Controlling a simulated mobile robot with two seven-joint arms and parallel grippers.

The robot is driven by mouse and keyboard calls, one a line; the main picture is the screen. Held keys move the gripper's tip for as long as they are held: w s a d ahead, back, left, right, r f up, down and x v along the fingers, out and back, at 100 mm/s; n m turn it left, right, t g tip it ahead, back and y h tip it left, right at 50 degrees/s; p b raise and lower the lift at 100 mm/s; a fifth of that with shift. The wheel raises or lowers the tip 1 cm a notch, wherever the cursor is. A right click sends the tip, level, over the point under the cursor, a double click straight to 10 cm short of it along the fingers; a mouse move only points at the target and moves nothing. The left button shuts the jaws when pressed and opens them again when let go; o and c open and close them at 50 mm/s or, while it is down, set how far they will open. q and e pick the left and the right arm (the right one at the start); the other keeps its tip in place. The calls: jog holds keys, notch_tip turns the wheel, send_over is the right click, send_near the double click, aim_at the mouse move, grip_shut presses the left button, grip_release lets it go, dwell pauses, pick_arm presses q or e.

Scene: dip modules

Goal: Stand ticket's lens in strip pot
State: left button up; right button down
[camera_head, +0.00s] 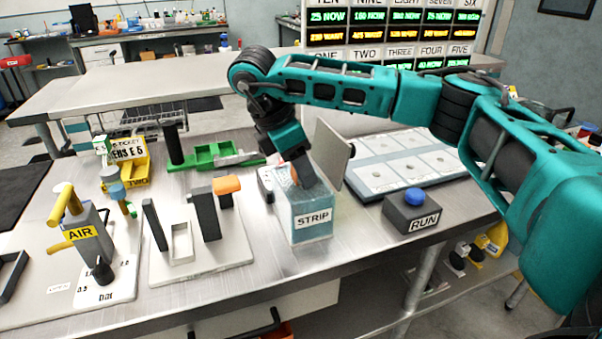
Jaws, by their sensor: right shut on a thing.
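The strip pot (312,222), a pale translucent block-shaped pot labelled STRIP, stands near the front edge of the bench. My right gripper (300,172) points down at the pot's mouth, its orange-brown tip at or just inside the rim. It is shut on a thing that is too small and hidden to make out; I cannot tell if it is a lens. The ticket (127,143) stands at the left in a yellow holder; its print reads roughly "TICKET", "ENS E 5", with TWO below. My left gripper is not in view.
A grey upright plate (332,152) stands close behind the pot. The RUN button box (410,212) is to its right, before a white tray with marked places (385,150). A white stand with dark posts (200,255) and the AIR station (82,235) are left.

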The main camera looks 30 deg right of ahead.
jog(key=shift+f, duration=0.6)
jog(key=shift+f, duration=0.15)
jog(key=c, duration=1)
grip_release()
jog(key=o, duration=0.4)
jog(key=shift+r, duration=0.25)
jog(key=p+v, duration=0.2)
jog(key=v, duration=1)
